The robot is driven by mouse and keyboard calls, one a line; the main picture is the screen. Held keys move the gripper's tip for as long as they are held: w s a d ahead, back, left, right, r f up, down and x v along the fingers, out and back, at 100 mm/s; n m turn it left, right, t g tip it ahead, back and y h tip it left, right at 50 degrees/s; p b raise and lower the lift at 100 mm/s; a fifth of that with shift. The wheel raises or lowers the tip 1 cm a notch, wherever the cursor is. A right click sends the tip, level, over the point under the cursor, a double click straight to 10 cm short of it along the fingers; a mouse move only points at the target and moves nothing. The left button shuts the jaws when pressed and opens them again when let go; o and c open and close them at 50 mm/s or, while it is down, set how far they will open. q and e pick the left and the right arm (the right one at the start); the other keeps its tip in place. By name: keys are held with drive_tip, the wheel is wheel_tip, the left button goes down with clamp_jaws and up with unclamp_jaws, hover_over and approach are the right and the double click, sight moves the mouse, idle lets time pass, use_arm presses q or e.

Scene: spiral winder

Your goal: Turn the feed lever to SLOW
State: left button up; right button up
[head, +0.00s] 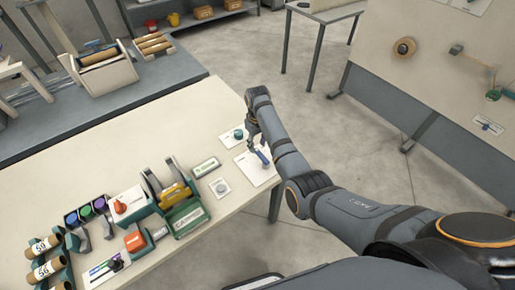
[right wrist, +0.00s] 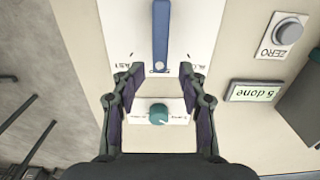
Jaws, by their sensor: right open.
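The feed lever is a blue bar (right wrist: 160,38) on a white plate (right wrist: 180,55). It points straight up in the right wrist view, between two small printed labels that are hard to read. In the head view the blue lever (head: 262,157) lies on its plate (head: 265,175) near the table's right end. My right gripper (right wrist: 158,76) is open and empty. Its fingertips are on either side of the lever's near end, and I cannot tell whether they touch it. The right gripper (head: 252,145) is partly hidden by its arm in the head view. My left gripper is out of view.
A teal knob (right wrist: 158,115) sits on a small plate between the fingers. A grey ZERO button (right wrist: 289,29) and a display reading "5 done" (right wrist: 254,92) are to the right. The winder (head: 170,190) stands left of the lever on the table (head: 190,120).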

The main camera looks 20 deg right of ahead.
sight(258, 151)
wheel_tip(258, 151, up, 9)
drive_tip(key=shift+f, duration=0.15)
drive_tip(key=shift+f, duration=0.1)
idle(0.3)
